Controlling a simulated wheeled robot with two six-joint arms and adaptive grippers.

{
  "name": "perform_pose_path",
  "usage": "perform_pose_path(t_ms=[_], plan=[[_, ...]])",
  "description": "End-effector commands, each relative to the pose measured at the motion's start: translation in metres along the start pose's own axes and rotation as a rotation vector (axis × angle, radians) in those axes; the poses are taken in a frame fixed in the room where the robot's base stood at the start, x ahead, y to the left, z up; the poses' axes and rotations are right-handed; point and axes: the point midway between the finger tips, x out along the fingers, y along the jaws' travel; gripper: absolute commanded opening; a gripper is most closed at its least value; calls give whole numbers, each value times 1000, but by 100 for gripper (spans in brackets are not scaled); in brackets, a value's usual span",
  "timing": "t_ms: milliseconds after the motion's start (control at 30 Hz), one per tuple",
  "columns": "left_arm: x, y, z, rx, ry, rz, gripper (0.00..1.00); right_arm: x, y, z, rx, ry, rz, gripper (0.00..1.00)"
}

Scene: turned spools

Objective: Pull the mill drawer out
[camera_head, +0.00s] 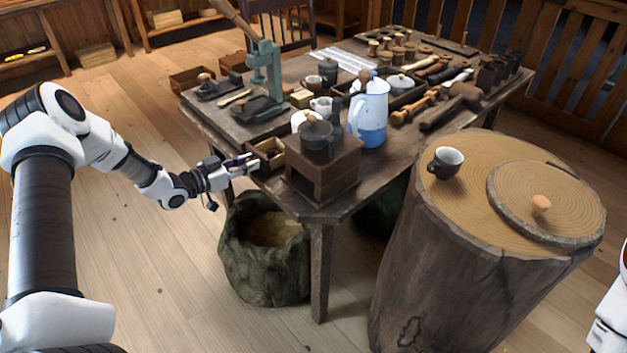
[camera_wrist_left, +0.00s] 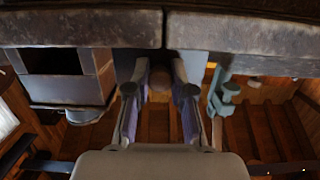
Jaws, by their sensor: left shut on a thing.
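The mill (camera_head: 322,168) is a dark wooden box with a round metal top, standing at the near corner of the workbench. Its small open-topped drawer (camera_head: 268,153) is out, on the left side of the mill. In the left wrist view the mill (camera_wrist_left: 97,87) shows upside down, with a dark opening in its face. My left gripper (camera_head: 247,162) is at the drawer's outer end. In the wrist view its fingers (camera_wrist_left: 160,80) are shut on the drawer's round knob. I cannot tell whether the drawer rests on the bench. My right gripper is out of view.
A blue and white pot (camera_head: 368,115) stands close behind the mill, and a green press (camera_head: 264,70) farther back. A sack (camera_head: 262,250) stands on the floor below the drawer. A stump (camera_head: 470,270) with a mug (camera_head: 446,163) stands right. The floor at left is clear.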

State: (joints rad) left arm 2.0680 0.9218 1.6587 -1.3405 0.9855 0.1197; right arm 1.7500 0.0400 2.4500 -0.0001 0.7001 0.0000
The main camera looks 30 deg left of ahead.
Motion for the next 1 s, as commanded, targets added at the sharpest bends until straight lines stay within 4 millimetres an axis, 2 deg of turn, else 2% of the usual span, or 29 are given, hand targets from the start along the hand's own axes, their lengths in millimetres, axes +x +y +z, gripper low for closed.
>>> perform_pose_path(t_ms=[33,67,133,533,800,1000], plan=[[0,0,-1,0,1,0,0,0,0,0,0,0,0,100],[0,0,-1,0,1,0,26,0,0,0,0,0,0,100],[0,0,-1,0,0,0,51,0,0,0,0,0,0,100],[-6,-1,-1,-1,1,-2,52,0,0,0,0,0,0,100],[-49,-2,-2,-6,8,-6,52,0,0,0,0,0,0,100],[-70,-2,-2,-3,4,-3,52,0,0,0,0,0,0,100]])
